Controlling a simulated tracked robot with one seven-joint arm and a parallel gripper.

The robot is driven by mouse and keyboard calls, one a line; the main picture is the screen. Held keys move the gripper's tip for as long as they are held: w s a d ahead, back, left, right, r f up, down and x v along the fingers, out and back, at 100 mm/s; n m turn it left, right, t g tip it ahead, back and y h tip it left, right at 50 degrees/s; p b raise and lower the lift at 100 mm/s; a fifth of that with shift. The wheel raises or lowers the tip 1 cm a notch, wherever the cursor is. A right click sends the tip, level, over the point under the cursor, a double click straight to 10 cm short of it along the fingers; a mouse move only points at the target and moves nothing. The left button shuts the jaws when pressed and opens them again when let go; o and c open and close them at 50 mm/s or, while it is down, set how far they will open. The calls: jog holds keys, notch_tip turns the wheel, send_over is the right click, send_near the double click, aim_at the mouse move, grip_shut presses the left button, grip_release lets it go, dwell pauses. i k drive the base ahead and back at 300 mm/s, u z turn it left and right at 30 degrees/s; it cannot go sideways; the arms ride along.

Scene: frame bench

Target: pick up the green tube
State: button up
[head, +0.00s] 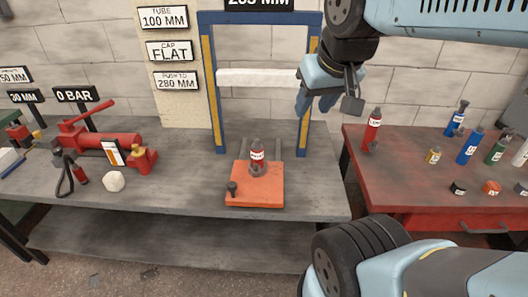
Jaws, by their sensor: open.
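The green tube (497,149) stands upright on the red-topped bench (405,160) at the right, with a white label on its side. A blue tube (470,147) stands to its left and a white tube (521,153) to its right. My gripper (328,103) hangs open and empty near the right post of the blue frame, well to the left of the green tube. Its fingers point down and hold nothing.
A red tube (372,131), a small yellow tube (433,155), another blue tube (456,119) and several caps (491,187) share the red bench.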

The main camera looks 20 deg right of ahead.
aim_at(498, 148)
jog(key=z, duration=0.05)
jog(key=k, duration=0.9)
jog(key=u, duration=0.3)
jog(key=i, duration=1)
jog(key=z, duration=2.25)
